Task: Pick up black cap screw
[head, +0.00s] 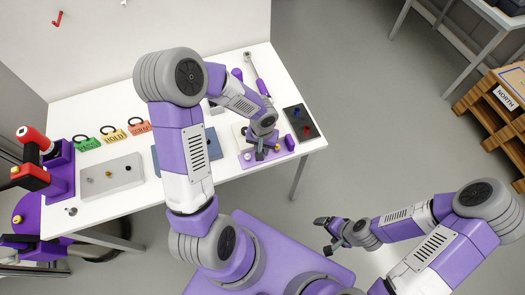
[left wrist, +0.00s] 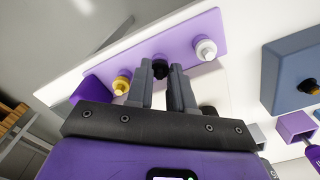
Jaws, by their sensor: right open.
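The black cap screw (left wrist: 160,68) stands on a purple plate (left wrist: 196,30) in the left wrist view, between a gold one (left wrist: 122,85) and a white one (left wrist: 206,49). My left gripper (left wrist: 162,70) has its fingertips on either side of the black screw, with a narrow gap; I cannot tell whether they touch it. In the head view my left gripper (head: 262,152) is over the purple plate (head: 247,163) and hides the black screw. My right gripper (head: 328,228) is open and empty, off the table's front side.
On the white table (head: 75,125) stand a grey plate (head: 98,185) with small screws, a blue tray (head: 212,147), a dark tray (head: 301,124), coloured tags (head: 114,135) and a wrench (head: 256,75). A red and purple device (head: 35,150) stands at left. Open floor (head: 380,130) lies at right.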

